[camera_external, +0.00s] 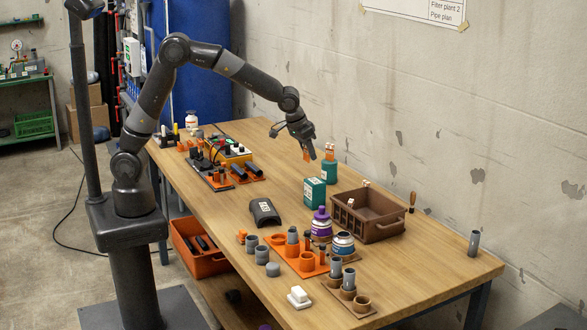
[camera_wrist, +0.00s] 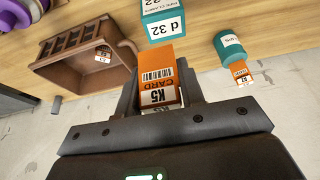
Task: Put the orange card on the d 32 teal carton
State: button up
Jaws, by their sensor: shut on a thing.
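The orange card (camera_wrist: 157,57), marked K5 CARD, is between the jaws of my gripper (camera_external: 306,149), which is shut on it. In the external view the card (camera_external: 305,155) hangs below the fingers, above the table. The d 32 teal carton (camera_external: 315,192) stands upright on the table below my gripper, apart from the card. In the wrist view the carton (camera_wrist: 165,24) shows its d 32 label just beyond the card, which hides part of its surroundings.
A teal cylinder (camera_external: 328,173) with an orange tag (camera_external: 329,152) on top stands close behind the carton. A brown crate (camera_external: 385,229) stands to the right. A purple bottle (camera_external: 321,226) and a dark curved part (camera_external: 264,212) are in front. The wall is behind.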

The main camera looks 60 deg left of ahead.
jog(key=s+d+r, duration=0.3)
jog(key=s+d, duration=0.1)
jog(key=d, duration=0.2)
send_over(317, 180)
jog(key=f, duration=0.7)
jog(key=shift+s+d+f, duration=0.1)
jog(key=shift+s+d, duration=0.05)
jog(key=shift+s, duration=0.05)
jog(key=shift+f, duration=2.1)
jog(key=shift+f, duration=0.15)
jog(key=o, duration=1)
jog(key=shift+c, duration=0.2)
